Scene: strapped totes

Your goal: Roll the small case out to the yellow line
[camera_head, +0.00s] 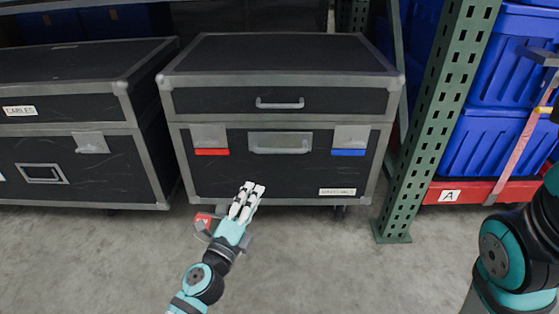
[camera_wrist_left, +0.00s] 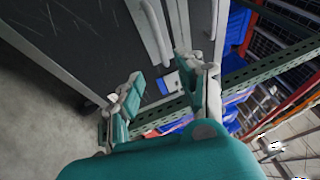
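A black case with grey metal edges (camera_head: 282,107), probably the small case, stands in the middle of the head view. It has a top handle (camera_head: 280,104), a wider lower handle (camera_head: 280,143), a red-tipped latch (camera_head: 209,140) and a blue-tipped latch (camera_head: 350,140). A dark caster (camera_head: 340,211) shows under its right end. My left gripper (camera_head: 247,200) is low before the case's lower edge; its fingers are apart and empty in the left wrist view (camera_wrist_left: 165,95). Contact cannot be told. My right arm shows at the right; its gripper is not clearly visible. No yellow line is visible.
A second black case labelled CABLES (camera_head: 70,125) stands close on the left. A green perforated rack post (camera_head: 435,120) stands just right of the middle case. Blue totes (camera_head: 500,140) sit beyond it on a red base (camera_head: 480,190).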

